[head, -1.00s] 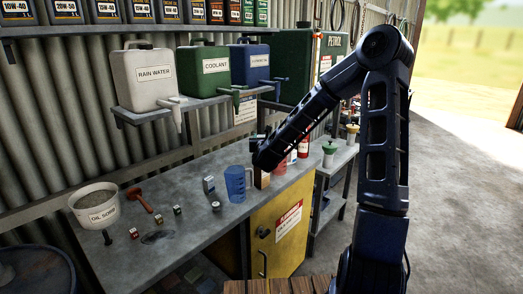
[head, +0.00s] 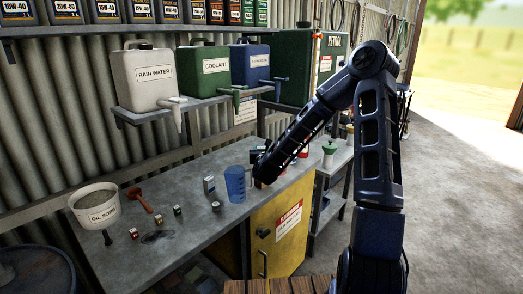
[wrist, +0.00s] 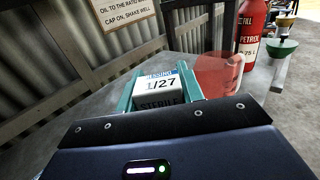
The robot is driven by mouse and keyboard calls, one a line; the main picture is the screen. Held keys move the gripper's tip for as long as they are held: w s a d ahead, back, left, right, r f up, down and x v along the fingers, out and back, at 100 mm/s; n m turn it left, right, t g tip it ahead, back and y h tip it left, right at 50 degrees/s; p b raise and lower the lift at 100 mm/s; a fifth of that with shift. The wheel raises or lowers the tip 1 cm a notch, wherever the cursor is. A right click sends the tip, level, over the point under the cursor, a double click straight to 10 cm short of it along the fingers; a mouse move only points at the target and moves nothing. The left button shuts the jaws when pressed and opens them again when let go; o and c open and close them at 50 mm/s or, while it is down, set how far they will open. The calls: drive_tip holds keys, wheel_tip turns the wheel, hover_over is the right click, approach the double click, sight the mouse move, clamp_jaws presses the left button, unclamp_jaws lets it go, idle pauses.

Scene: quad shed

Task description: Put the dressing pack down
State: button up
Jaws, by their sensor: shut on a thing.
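The dressing pack (wrist: 158,92) is a small white box with a blue band, marked "1/27" and "STERILE", in the wrist view. My gripper (wrist: 160,90) is shut on it, with one teal finger against each side. The pack is over or on the grey bench top (wrist: 100,112); I cannot tell whether it touches. In the head view my gripper (head: 260,168) is at the bench's right part, just right of the blue measuring jug (head: 235,183). The pack is hidden there by my arm.
A translucent red jug (wrist: 218,75) stands close right of the pack, with a red petrol bottle (wrist: 252,35) beyond.

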drive_tip(key=shift+f, duration=0.15)
drive_tip(key=o, duration=0.9)
drive_tip(key=shift+o, duration=0.2)
